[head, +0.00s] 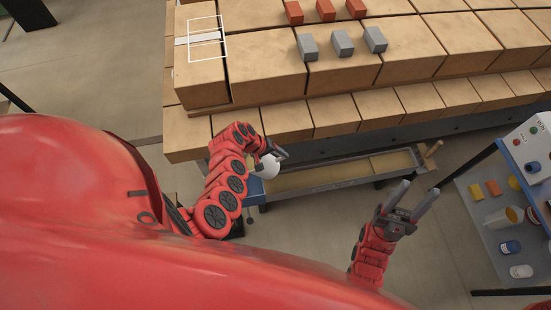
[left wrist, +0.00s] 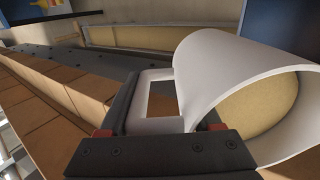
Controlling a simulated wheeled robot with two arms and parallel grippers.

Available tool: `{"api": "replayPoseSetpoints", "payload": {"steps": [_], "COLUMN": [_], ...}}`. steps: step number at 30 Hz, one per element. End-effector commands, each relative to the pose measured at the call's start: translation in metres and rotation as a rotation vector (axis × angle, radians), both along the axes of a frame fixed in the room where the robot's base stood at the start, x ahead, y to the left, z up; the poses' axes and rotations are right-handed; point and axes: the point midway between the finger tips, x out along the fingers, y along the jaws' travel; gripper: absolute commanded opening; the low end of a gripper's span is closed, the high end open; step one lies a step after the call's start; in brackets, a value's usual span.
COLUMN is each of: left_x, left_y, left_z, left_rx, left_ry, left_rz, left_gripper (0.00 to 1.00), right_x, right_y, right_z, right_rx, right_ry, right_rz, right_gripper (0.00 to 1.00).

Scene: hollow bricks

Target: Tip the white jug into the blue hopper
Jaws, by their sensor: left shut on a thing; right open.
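The white jug (head: 269,168) is in my left gripper (head: 278,155), in front of the brick stack. In the left wrist view the jug (left wrist: 215,70) shows its handle between the dark fingers of the left gripper (left wrist: 155,130), which is shut on it. Its wide mouth faces lower right, and a beige surface shows inside. The blue hopper (head: 254,191) shows just below the jug in the head view, partly hidden by the jug and arm. I cannot tell how far the jug is tilted. My right gripper (head: 416,191) is open and empty, apart from the jug.
Large tan bricks (head: 265,75) fill the top, with small grey bricks (head: 342,43) and red bricks (head: 325,10) on them. A long tray (head: 340,175) lies below the stack. A shelf (head: 480,230) with several small containers stands at right. Floor is free around the right gripper.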

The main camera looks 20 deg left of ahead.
Motion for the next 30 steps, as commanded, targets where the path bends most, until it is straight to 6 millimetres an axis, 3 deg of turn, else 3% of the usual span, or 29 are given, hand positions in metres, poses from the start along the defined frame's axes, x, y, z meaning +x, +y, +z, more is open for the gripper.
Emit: {"api": "replayPoseSetpoints", "payload": {"steps": [18, 30], "left_x": [-0.003, -0.006], "left_y": [0.006, 0.014], "left_z": [0.016, 0.022], "left_rx": [-0.275, -0.367], "left_ry": [-0.182, -0.246], "left_rz": [0.004, 0.004], "left_gripper": [0.0, 0.0], "right_x": [0.0, 0.0], "right_y": [0.0, 0.0], "right_z": [-0.049, -0.078], "right_rx": [0.0, 0.0], "right_ry": [0.0, 0.0], "right_rz": [0.0, 0.0], "right_gripper": [0.5, 0.5]}}
